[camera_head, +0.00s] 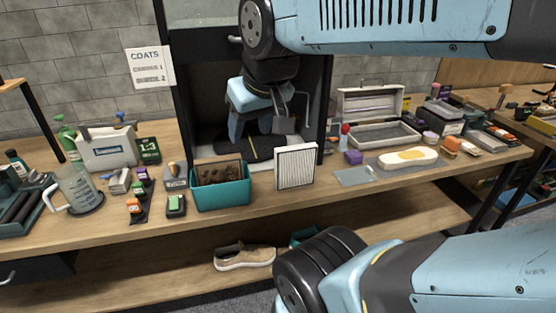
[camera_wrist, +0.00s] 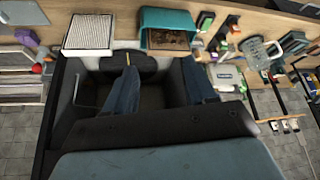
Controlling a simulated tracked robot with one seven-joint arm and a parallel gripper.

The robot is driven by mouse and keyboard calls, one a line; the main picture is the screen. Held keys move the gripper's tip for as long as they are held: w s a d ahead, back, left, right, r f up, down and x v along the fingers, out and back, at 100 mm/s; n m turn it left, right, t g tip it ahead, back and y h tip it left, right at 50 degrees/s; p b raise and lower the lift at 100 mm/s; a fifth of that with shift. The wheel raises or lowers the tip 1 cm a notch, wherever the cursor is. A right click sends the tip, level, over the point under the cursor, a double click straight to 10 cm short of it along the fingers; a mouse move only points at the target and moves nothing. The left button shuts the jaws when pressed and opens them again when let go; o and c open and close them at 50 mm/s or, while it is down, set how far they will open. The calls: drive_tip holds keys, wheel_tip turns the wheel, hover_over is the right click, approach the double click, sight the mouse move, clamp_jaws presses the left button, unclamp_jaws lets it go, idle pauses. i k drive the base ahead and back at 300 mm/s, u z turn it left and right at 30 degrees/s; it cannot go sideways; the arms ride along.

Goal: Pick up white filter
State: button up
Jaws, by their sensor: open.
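The white filter (camera_head: 296,166) is a pleated panel in a pale frame. It stands upright near the front edge of the wooden bench, right of a teal bin. It also shows in the wrist view (camera_wrist: 90,33) at the upper left, outside the space between my fingers. My gripper (camera_head: 258,130) is at the dark cabinet opening, behind and above the bin and filter in the head view. Its fingers are apart with nothing between them, as the wrist view (camera_wrist: 160,70) also shows. The gripper does not touch the filter.
The teal bin (camera_head: 222,194) holds a brown, dirty-looking panel. The dark cabinet (camera_head: 322,100) surrounds my gripper. Right of the filter are a grey mat (camera_head: 356,176), an open case (camera_head: 374,134) and a white-yellow sole-shaped item (camera_head: 407,158). A jug (camera_head: 76,188) and bottles stand left.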

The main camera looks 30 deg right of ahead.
sight(294, 166)
drive_tip(key=u, duration=0.85)
drive_tip(key=k, duration=1.2)
drive_tip(key=z, duration=1.35)
drive_tip(key=i, duration=1)
drive_tip(key=z, duration=0.1)
